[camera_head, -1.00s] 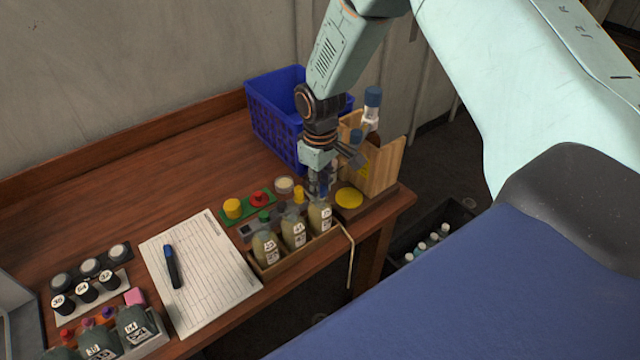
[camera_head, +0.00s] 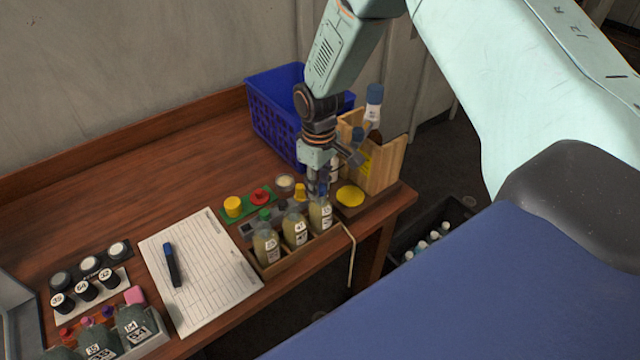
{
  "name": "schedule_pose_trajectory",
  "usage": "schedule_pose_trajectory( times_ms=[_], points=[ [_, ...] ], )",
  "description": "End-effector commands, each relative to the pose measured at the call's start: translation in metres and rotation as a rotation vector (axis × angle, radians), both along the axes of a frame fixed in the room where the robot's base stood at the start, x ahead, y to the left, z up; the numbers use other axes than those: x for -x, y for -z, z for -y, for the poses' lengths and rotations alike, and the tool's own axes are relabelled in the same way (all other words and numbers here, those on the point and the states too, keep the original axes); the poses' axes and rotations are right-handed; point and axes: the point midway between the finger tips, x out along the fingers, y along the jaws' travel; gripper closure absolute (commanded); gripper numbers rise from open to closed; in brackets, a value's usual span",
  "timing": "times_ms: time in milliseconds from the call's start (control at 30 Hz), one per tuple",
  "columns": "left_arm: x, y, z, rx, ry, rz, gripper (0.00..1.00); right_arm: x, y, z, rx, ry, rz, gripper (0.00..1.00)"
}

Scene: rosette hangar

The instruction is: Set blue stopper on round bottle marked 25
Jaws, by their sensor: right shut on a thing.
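Three round bottles with pale contents and white labels stand in a wooden rack (camera_head: 296,257): a left one (camera_head: 267,247), a middle one (camera_head: 295,231) and a right one (camera_head: 320,216). Their label numbers are too small to read surely. My right gripper (camera_head: 319,188) points down over the right bottle, shut on the blue stopper (camera_head: 321,190), which is mostly hidden between the fingers. The stopper is at the right bottle's mouth; I cannot tell whether it touches. The left bottle has a green stopper (camera_head: 264,214) near its top, and a yellow stopper (camera_head: 300,191) shows behind the middle one.
A green tray (camera_head: 247,208) with yellow and red pieces lies behind the rack. A blue basket (camera_head: 272,115) and wooden holder (camera_head: 387,165) stand behind my gripper. A clipboard sheet (camera_head: 205,290) with a marker (camera_head: 171,265) lies left. Dark bottles (camera_head: 135,325) stand front left.

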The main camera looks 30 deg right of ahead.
Motion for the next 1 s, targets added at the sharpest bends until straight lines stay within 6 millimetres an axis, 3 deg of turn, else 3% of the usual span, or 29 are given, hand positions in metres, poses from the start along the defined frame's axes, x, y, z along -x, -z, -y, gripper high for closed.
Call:
schedule_pose_trajectory(
  times_ms=[367,400,700,900,1000],
  points=[
    [0.0,0.0003,0.0,0.0,0.0,0.0,0.56,-0.0012,0.0006,-0.0001,0.0,0.001,0.001,1.0],
    [0.0,0.0003,0.0,0.0,0.0,0.0,0.56,-0.0012,0.0006,-0.0001,0.0,0.001,0.001,0.73],
    [0.0,0.0003,0.0,0.0,0.0,0.0,0.56,-0.0011,0.0007,-0.0001,0.0,0.001,0.001,0.48],
    [0.0,0.0003,0.0,0.0,0.0,0.0,0.56,-0.0011,0.0007,-0.0001,0.0,0.001,0.001,0.48],
    [0.0001,0.0003,0.0,0.0,0.0,0.0,0.56,-0.001,0.0007,0.0,0.0,0.001,0.001,0.41]
  ],
)
